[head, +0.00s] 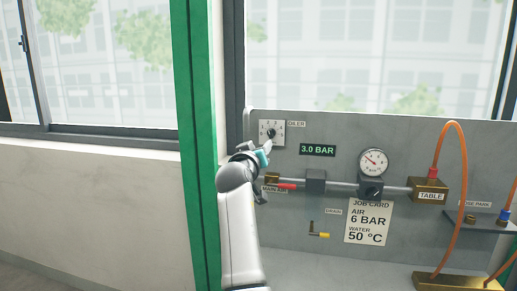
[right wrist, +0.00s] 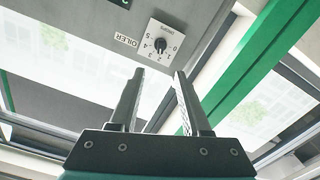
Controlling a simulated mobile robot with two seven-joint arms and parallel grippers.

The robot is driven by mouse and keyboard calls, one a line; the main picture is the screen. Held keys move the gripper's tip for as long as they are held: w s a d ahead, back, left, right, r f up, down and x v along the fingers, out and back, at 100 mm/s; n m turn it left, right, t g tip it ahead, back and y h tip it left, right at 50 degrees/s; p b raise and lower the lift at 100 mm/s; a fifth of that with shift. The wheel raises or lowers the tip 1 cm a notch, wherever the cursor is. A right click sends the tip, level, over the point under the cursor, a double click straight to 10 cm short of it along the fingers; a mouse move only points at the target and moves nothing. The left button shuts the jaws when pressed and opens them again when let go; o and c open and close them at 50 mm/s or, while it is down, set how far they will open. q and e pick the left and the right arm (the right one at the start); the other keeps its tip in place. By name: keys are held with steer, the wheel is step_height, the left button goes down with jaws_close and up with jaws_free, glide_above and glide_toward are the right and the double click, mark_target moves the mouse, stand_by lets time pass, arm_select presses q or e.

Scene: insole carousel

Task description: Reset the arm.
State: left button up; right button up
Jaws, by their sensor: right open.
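My right arm rises from the bottom of the head view, and its gripper (head: 265,152) is just below the oiler dial (head: 271,132) on the grey panel. In the right wrist view the two fingers of the gripper (right wrist: 160,98) stand apart with nothing between them. The oiler dial (right wrist: 160,45) shows beyond the fingertips, upside down, with a black knob and numbers around it. The fingers look clear of the knob. My left gripper is in neither view.
The grey panel (head: 300,225) carries a red-handled main air valve (head: 286,186), a gauge (head: 373,162), a 3.0 BAR display (head: 317,149) and a job card (head: 368,222). An orange hose (head: 463,170) loops at the right. A green post (head: 198,120) stands left of the arm.

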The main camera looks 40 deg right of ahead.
stand_by(0.3)
steer(key=s+a+f+n+y+b, duration=0.1)
steer(key=a+f+n+y, duration=0.2)
steer(key=f, duration=1)
steer(key=a+f+n+g+y, duration=0.1)
steer(key=a+f+n+y, duration=0.15)
steer(key=a+f, duration=0.7)
steer(key=s+f+n+y+b, duration=0.1)
steer(key=f+n+y, duration=0.15)
steer(key=f, duration=1.45)
steer(key=s+a+f+g+y+b, duration=0.1)
steer(key=s+a+f+g+y, duration=0.2)
steer(key=s+f, duration=1)
steer(key=s+a+f+g+y, duration=0.15)
steer(key=s+a+f, duration=0.35)
steer(key=s+f, duration=0.85)
steer(key=s+a+f+g, duration=0.1)
steer(key=s+f, duration=0.4)
steer(key=s, duration=0.8)
steer(key=s+a+f+g+b, duration=0.1)
steer(key=s+f+g, duration=0.3)
steer(key=s, duration=1)
steer(key=shift+s+f+y, duration=0.3)
steer(key=shift+f+y, duration=0.15)
steer(key=shift+f, duration=0.45)
